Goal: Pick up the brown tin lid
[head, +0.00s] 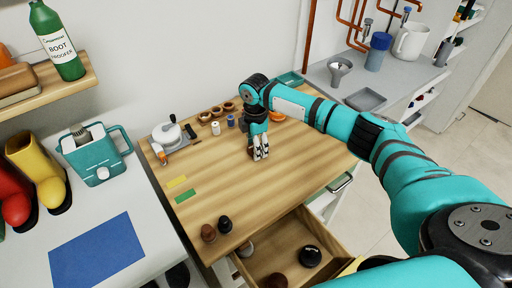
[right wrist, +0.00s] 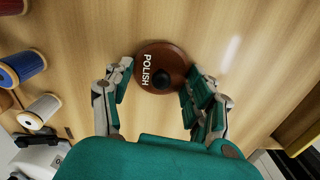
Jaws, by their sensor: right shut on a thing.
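The brown tin lid (right wrist: 176,58) is a round brown disc with white POLISH lettering and a black knob, seen from above in the right wrist view. My right gripper (right wrist: 156,80) has its fingers on either side of the lid, shut on it. In the head view my right gripper (head: 260,153) points down at the middle of the wooden worktop, and the lid is hidden there. I cannot tell whether the lid touches the wood or a tin below. My left gripper is not in view.
The wooden worktop (head: 270,190) is largely clear at its right. Spools, small bowls (head: 216,111) and a white device (head: 168,134) stand at its back left. Brown and dark rounded objects (head: 225,224) stand near the front edge. An open drawer (head: 283,240) juts out in front.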

